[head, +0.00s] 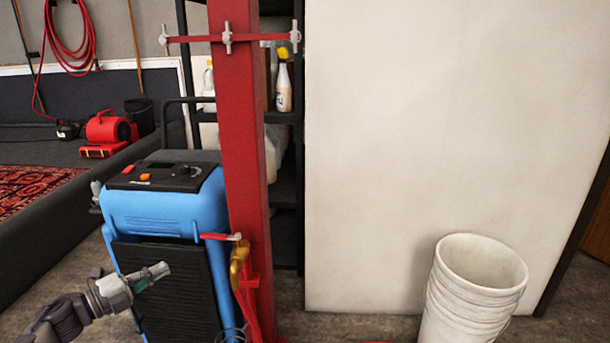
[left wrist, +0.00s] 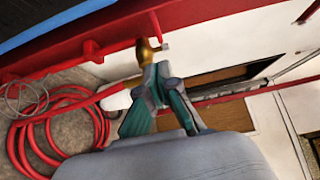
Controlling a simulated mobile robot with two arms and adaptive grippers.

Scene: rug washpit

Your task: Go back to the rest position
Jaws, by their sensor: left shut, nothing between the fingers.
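My left gripper (head: 163,270) shows at the lower left of the head view, in front of the blue machine's dark grille. Its fingers are together and hold nothing; they also show in the left wrist view (left wrist: 158,76). A brass tap (head: 238,260) with a red lever is on the red post (head: 245,150), to the right of the gripper with a gap between them in the head view. In the left wrist view the tap (left wrist: 147,52) appears just beyond the fingertips. My right gripper is not in view.
The blue machine (head: 165,215) stands behind my left gripper. A white bucket (head: 475,285) stands at the lower right before a pale panel (head: 450,130). A coiled red hose (left wrist: 60,135) lies below the tap. A rug (head: 35,188) lies in the washpit at left.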

